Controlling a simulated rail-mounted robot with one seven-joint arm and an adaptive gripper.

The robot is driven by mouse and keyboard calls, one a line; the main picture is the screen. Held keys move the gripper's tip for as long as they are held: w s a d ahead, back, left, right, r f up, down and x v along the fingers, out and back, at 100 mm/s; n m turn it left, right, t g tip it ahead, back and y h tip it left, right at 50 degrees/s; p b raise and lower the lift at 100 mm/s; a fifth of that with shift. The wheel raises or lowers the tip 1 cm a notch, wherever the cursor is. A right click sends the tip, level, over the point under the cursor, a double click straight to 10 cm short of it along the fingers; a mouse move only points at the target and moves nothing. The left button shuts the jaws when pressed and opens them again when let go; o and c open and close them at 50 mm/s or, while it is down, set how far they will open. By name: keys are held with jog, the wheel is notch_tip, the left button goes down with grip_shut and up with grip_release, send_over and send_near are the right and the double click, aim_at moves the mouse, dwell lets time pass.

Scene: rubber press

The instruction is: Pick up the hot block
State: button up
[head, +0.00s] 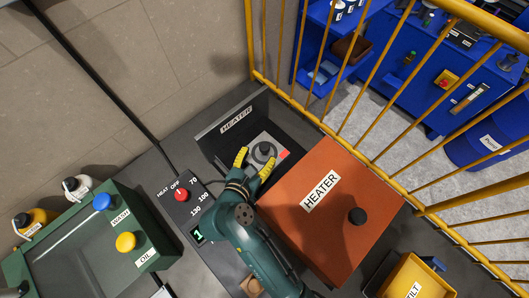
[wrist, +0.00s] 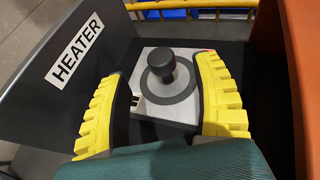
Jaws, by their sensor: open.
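The block (head: 271,141) is a light grey square plate with a dark grey ring and a black knob on top. It sits in the heater bay (head: 231,128), beside the grey panel labelled HEATER. In the wrist view the block (wrist: 183,108) lies between the yellow fingers, with its knob (wrist: 160,67) standing up. My gripper (head: 254,163) is open, with one yellow finger on each side of the block. In the wrist view my gripper (wrist: 168,90) shows a gap around the knob. I cannot tell whether either finger touches the block's sides.
An orange HEATER cover (head: 335,235) with a black knob stands close on the right. A red dial (head: 181,195) and a green display sit on the left. A green WASH/OIL station (head: 85,245) is at lower left. A yellow railing (head: 300,105) runs behind.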

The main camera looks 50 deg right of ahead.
aim_at(264, 146)
jog(key=b+x, duration=0.1)
jog(key=x, duration=0.4)
jog(key=shift+d+f, duration=0.15)
jog(key=shift+d, duration=0.05)
jog(key=shift+a, duration=0.1)
grip_shut()
